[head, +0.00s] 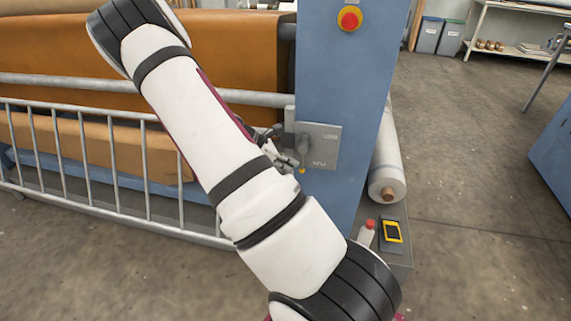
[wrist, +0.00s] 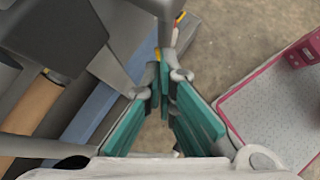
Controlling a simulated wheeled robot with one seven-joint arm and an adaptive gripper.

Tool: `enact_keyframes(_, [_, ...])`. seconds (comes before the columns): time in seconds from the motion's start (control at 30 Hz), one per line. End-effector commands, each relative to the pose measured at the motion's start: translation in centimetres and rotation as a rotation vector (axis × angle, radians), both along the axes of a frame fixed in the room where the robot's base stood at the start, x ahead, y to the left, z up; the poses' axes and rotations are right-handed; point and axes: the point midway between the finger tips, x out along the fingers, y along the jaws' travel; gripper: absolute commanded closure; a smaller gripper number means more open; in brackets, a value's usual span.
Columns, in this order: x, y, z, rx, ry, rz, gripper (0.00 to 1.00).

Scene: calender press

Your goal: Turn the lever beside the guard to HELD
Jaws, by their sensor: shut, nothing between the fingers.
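The lever (head: 304,145) is a grey handle on a grey plate (head: 326,147) fixed to the blue press column, just right of the guard (head: 165,160), a barred metal railing. The lever seems to hang down from its pivot. The plate has small pale labels at upper right and lower right, too blurred to read. My gripper (head: 290,163) is shut and empty just left of the lever's lower part, partly hidden by my arm. In the wrist view my gripper's fingertips (wrist: 165,82) are together close to a grey bar, probably the lever; contact cannot be told.
A red button on a yellow base (head: 349,18) sits higher on the blue column (head: 345,75). A white roll (head: 387,165) stands right of it. A red-capped bottle (head: 366,233) and a yellow-and-black device (head: 392,231) rest on a low ledge.

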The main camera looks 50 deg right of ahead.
Motion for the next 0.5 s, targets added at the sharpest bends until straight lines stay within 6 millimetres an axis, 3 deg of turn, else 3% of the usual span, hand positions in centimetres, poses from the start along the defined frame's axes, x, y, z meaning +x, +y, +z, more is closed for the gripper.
enact_keyframes(0.5, [-0.17,-0.07,-0.24,-0.022,0.053,0.001,1.00])
